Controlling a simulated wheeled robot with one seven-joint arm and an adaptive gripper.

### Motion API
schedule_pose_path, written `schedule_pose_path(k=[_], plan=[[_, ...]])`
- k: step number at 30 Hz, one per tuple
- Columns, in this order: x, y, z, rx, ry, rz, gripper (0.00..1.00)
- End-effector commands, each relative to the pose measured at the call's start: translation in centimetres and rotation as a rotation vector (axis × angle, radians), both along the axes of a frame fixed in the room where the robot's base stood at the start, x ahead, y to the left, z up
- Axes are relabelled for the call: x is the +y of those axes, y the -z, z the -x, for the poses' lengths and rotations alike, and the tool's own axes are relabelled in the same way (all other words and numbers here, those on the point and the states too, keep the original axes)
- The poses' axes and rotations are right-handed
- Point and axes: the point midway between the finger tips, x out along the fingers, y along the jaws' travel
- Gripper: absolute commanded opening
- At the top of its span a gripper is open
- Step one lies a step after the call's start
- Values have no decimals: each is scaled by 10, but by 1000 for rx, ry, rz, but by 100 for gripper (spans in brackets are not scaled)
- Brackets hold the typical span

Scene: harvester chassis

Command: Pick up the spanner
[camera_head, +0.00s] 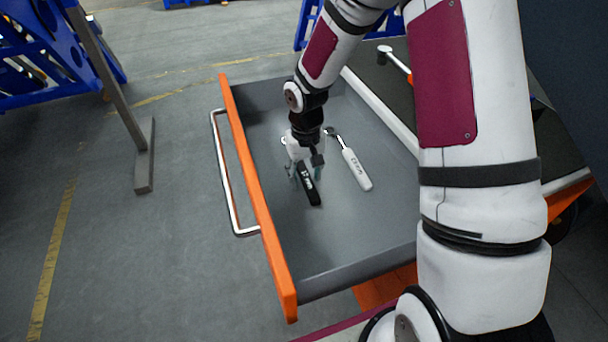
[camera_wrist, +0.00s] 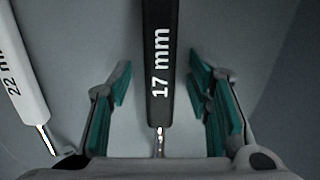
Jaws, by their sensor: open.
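A black spanner handle marked "17 mm" (camera_wrist: 160,60) lies in the open drawer and runs between the fingers of my gripper (camera_wrist: 162,100) in the wrist view. My gripper is open, with its teal pads apart from the handle on both sides. In the head view my gripper (camera_head: 306,172) is low in the drawer over this black spanner (camera_head: 309,188), hiding its upper part. A white spanner marked "22 mm" (camera_head: 355,168) lies to the right of it, and its handle shows at the left in the wrist view (camera_wrist: 20,75).
The grey drawer (camera_head: 340,240) has an orange front (camera_head: 258,190) with a metal handle (camera_head: 228,180). A dark top (camera_head: 385,85) with another white-handled tool (camera_head: 394,58) is at the right. A grey post (camera_head: 125,110) and blue frames (camera_head: 60,50) stand on the floor at left.

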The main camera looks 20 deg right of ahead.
Motion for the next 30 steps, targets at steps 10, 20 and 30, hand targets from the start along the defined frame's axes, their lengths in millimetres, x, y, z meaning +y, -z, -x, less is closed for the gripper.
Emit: schedule_pose_path(k=[10, 20, 30], plan=[[0, 0, 0, 1, 0, 0, 0], [0, -3, 0, -1, -1, 0, 0], [0, -39, -1, -4, 0, 1, 0]])
